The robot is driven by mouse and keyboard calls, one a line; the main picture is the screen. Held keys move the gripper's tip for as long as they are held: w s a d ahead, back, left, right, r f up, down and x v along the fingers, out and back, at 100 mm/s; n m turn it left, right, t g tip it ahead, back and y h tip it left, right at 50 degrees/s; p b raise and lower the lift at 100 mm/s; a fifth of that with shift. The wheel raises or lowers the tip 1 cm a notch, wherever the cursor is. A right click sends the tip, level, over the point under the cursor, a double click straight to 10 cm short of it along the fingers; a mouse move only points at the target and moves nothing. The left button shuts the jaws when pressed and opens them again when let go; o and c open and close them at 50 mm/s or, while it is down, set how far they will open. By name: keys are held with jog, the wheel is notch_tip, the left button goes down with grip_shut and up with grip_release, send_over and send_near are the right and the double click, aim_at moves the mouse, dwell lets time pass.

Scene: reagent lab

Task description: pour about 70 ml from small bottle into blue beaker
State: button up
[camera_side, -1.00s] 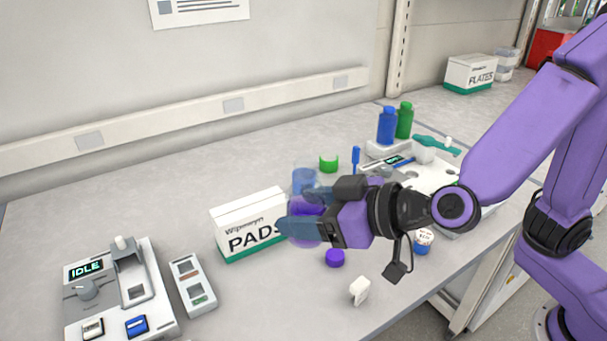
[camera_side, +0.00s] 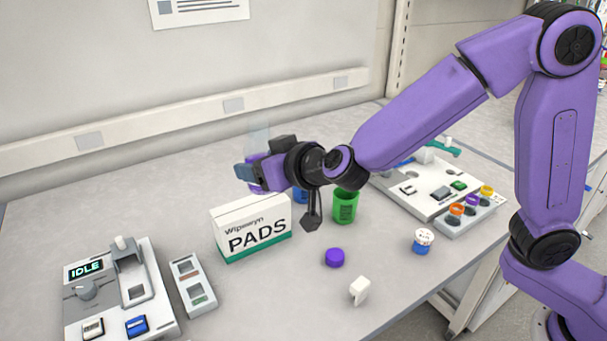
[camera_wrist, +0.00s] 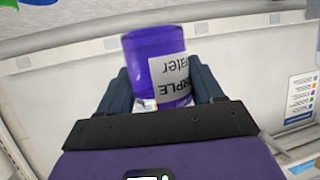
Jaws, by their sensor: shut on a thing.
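My gripper (camera_side: 252,177) is shut on a purple container, which I take for the small bottle (camera_wrist: 152,50). Its white label shows upside down in the wrist view and seems to read "PURPLE water". The gripper holds it above the table, by the PADS box. In the side view the fingers cover most of it; a pale see-through part (camera_side: 259,137) rises above them and looks roughly upright. A blue vessel, probably the blue beaker (camera_side: 300,196), stands right of the gripper, mostly hidden behind my wrist. I cannot see the liquid level.
The PADS box (camera_side: 252,227) stands just below the gripper. A green beaker (camera_side: 345,207) is right of the blue one. A purple cap (camera_side: 334,257), a white piece (camera_side: 359,290) and a blue-and-white jar (camera_side: 423,241) lie in front. An IDLE device (camera_side: 120,290) is at left.

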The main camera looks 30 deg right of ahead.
jog(key=shift+w+d+m+h, duration=1.75)
jog(key=shift+w+d, duration=1.65)
jog(key=shift+w, duration=2.3)
notch_tip(320, 180, down, 6)
jog(key=shift+f, duration=0.2)
jog(key=shift+d+r, duration=0.1)
jog(key=m+y, duration=0.4)
jog(key=m, duration=0.1)
jog(key=m+g+y, duration=0.1)
jog(key=m+y, duration=0.2)
jog(key=shift+d+f, duration=0.2)
jog(key=shift+f, duration=0.2)
jog(key=shift+m+y, duration=0.25)
jog(key=shift+m, duration=0.1)
